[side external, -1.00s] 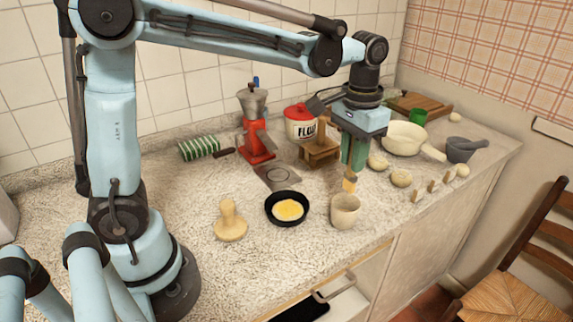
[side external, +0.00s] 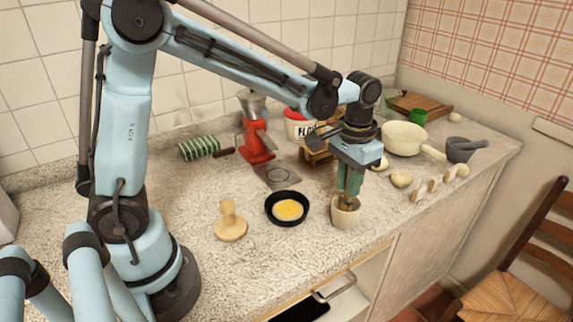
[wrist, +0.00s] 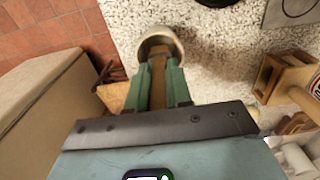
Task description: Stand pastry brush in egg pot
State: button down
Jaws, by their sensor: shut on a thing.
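The egg pot (side external: 345,217) is a small cream cup standing near the counter's front edge; it also shows in the wrist view (wrist: 150,34). My gripper (side external: 349,197) is directly above the pot, pointing down, with its green fingers close to the rim. It is shut on the pastry brush, whose tan part (wrist: 158,82) shows between the fingers in the wrist view. The brush's lower end reaches into the pot's mouth. The fingers and the pot wall hide most of the brush, so I cannot tell whether its tip touches the bottom.
A black pan with yellow contents (side external: 287,208) sits left of the pot, and a wooden press (side external: 230,222) stands further left. A red grinder (side external: 257,140) and flour canister (side external: 299,125) are behind. Several dough pieces (side external: 401,180) lie to the right. The counter's front edge is close.

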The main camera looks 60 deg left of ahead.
jog(key=shift+f, duration=0.1)
jog(key=c, duration=1)
grip_release()
jog(key=shift+o, duration=0.2)
notch_tip(320, 180, up, 12)
jog(key=shift+r, duration=0.1)
jog(key=shift+s, duration=0.15)
jog(key=s+a+f+t, duration=0.4)
jog(key=s+f+t, duration=0.2)
jog(key=s, duration=0.4)
jog(key=shift+s+a+f+t, duration=0.15)
jog(key=shift+s+f+t, duration=0.2)
jog(key=shift+t, duration=0.25)
